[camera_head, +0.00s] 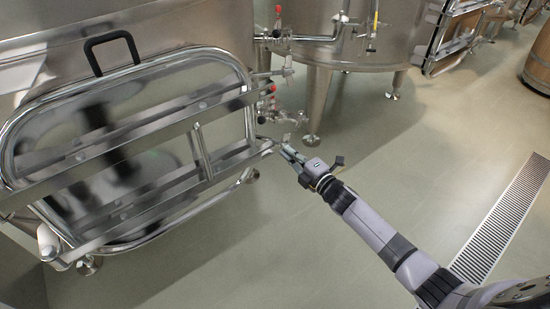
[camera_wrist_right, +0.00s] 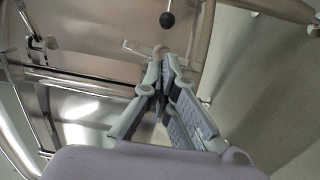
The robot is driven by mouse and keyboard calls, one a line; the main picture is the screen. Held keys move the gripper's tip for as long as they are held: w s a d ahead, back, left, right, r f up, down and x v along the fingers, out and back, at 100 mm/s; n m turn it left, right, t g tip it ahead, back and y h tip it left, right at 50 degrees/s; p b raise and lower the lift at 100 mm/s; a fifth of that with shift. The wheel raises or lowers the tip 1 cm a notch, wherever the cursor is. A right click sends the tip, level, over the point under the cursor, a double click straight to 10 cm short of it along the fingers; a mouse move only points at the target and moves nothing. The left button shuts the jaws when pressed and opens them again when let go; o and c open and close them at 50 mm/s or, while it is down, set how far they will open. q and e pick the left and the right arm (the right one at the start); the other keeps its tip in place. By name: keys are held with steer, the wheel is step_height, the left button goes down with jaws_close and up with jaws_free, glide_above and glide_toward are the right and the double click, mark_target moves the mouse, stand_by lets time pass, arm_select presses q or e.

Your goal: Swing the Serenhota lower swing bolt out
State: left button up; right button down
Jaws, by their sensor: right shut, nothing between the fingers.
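A steel vat door (camera_head: 165,95) with a rounded rectangular frame fills the left of the head view. Two crossbars run over it, and the lower crossbar (camera_head: 130,205) ends at the right near my right gripper (camera_head: 284,148). The lower swing bolt (camera_head: 267,142) appears to be at that bar end; it is small and partly unclear. My right gripper is shut and empty, its fingertips close beside the bar end. In the wrist view the fingers (camera_wrist_right: 161,58) meet in front of a small light metal piece; I cannot tell whether they touch it. My left gripper is out of view.
A black handle (camera_head: 112,50) tops the door. Valves with red parts (camera_head: 272,90) and a small tap (camera_head: 285,117) sit just above my right gripper. Another vat (camera_head: 345,40) stands behind on legs. The floor right of the door is open, with a drain grate (camera_head: 505,220).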

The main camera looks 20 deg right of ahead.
steer(key=shift+w+d, duration=0.15)
steer(key=shift+w, duration=0.05)
steer(key=w+d+b, duration=0.1)
steer(key=w, duration=0.1)
steer(key=w+d+b, duration=0.1)
steer(key=w+b, duration=0.1)
steer(key=shift+d, duration=0.2)
stand_by(0.7)
steer(key=shift+w+d+b, duration=0.2)
steer(key=shift+w+b, duration=0.25)
steer(key=shift+w, duration=0.15)
steer(key=shift+w+d+b, duration=0.15)
steer(key=shift+w+b, duration=0.25)
steer(key=shift+w, duration=0.15)
steer(key=shift+s, duration=0.15)
